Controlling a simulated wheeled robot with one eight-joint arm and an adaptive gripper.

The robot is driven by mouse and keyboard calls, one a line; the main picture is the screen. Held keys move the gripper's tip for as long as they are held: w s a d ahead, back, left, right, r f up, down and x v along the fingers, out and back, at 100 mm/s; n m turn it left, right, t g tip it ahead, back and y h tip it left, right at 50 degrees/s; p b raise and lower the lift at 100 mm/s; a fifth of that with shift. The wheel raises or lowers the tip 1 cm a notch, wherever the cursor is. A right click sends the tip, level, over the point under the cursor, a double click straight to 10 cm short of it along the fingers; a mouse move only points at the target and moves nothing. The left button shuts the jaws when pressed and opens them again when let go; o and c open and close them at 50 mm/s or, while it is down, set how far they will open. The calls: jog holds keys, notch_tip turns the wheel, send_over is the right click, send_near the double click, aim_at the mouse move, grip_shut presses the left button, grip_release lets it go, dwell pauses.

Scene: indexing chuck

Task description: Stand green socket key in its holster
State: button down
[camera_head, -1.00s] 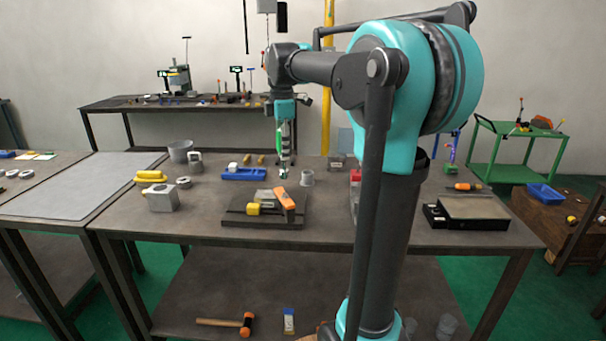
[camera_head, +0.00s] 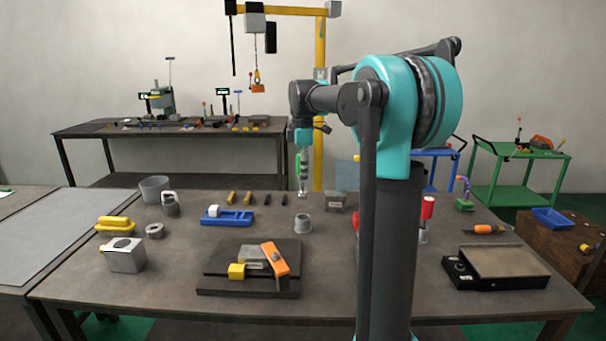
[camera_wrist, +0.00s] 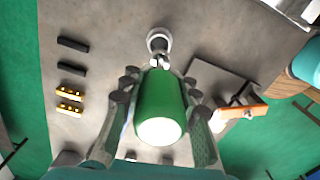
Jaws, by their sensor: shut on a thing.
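The green socket key shows its green handle (camera_wrist: 160,105) between the fingers of my gripper (camera_wrist: 160,118) in the wrist view. My gripper is shut on the handle. In the head view my gripper (camera_head: 301,163) holds the key upright, with its metal shaft (camera_head: 303,184) pointing down. A short grey cup-like holster (camera_head: 303,224) stands on the table below the shaft. In the head view the shaft's tip appears above the holster, with a gap. In the wrist view the holster's rim (camera_wrist: 159,34) shows beyond the shaft's end; the exact alignment is unclear.
A dark fixture (camera_head: 248,280) with an orange handle stands in front of the holster. A blue tray (camera_head: 228,219) lies to the left, a grey block (camera_head: 335,201) behind right. A red object (camera_head: 427,208) stands farther right. Bare table surrounds the holster.

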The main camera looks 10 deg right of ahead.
aim_at(303, 191)
jog(key=shift+w+d, duration=0.1)
dwell(0.3)
jog(key=shift+f, duration=2.9)
jog(key=shift+f, duration=2.95)
jog(key=c, duration=1.1)
grip_release()
jog(key=shift+o, duration=0.2)
notch_tip(303, 191, up, 12)
